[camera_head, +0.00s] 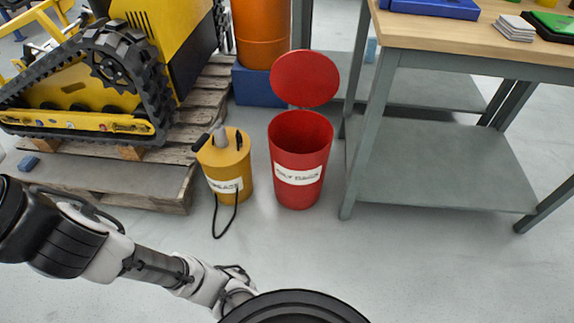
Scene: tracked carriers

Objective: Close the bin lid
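A red round bin (299,185) stands upright on the floor near the middle of the view, with a white label on its front. Its round red lid (304,78) is raised and stands up behind the open mouth, so the dark red inside shows. My arm reaches from the left edge toward the bottom middle, low and well in front of the bin. My gripper cannot be made out; the end of the arm runs behind a dark round shape at the bottom edge.
A yellow can (228,168) with a black hose stands just left of the bin. A workbench (430,150) with grey legs and a lower shelf is close on its right. A tracked yellow machine (90,80) sits on a wooden pallet (150,185) at left. The floor in front is clear.

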